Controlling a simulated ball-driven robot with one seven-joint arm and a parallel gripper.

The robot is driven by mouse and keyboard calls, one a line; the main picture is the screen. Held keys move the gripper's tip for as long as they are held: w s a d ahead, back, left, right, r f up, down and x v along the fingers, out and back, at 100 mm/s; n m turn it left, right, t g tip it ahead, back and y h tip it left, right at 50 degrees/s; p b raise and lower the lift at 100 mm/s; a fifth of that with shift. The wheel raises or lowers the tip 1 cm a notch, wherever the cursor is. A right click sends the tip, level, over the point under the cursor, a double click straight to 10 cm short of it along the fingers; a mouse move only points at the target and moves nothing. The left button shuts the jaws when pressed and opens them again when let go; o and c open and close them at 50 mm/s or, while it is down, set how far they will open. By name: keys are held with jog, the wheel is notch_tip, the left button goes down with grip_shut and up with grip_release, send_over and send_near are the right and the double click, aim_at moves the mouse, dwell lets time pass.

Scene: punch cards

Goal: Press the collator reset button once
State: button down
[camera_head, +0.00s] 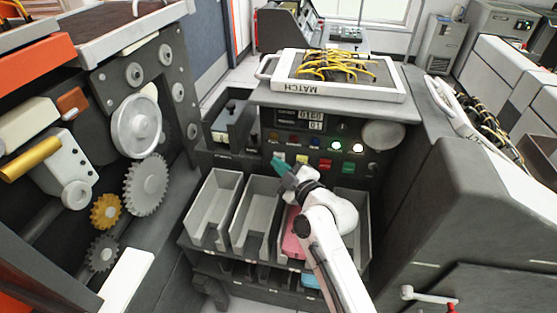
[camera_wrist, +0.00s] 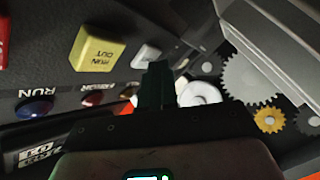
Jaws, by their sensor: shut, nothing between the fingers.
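The collator's control panel carries a row of square buttons. A small pale grey button (camera_wrist: 147,54) sits beside the yellow RUN OUT button (camera_wrist: 97,48) in the wrist view; no label on the grey one is readable, so I cannot tell whether it is the reset. In the head view the yellow button (camera_head: 302,159) stands between the pale one (camera_head: 280,157) and a red button (camera_head: 325,165). My gripper (camera_head: 279,165) is shut and empty, its teal fingers just in front of the pale button. In the wrist view its fingertips (camera_wrist: 159,68) are close beside that button; I cannot tell whether they touch.
A green button (camera_head: 349,168) is to the right. Lamps (camera_wrist: 35,108) line the panel beside the buttons. Card bins (camera_head: 211,205) stand below, one holding pink cards (camera_head: 292,238). Gears (camera_head: 146,184) are at left. A MATCH tray (camera_head: 340,90) with yellow cables lies on top.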

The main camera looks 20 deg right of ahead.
jog(key=shift+s+a, duration=0.1)
jog(key=shift+s, duration=0.05)
jog(key=shift+s+a+p, duration=0.4)
jog(key=shift+s+a, duration=0.05)
jog(key=shift+s, duration=0.2)
jog(key=shift+s+a+r+p, duration=0.1)
jog(key=shift+s+a+p, duration=0.5)
jog(key=shift+s, duration=0.1)
jog(key=shift+s+a+p, duration=0.45)
jog(key=shift+s+p, duration=0.15)
jog(key=shift+s, duration=0.1)
jog(key=shift+s+a+p, duration=0.4)
jog(key=shift+s+a, duration=0.05)
jog(key=shift+s, duration=0.2)
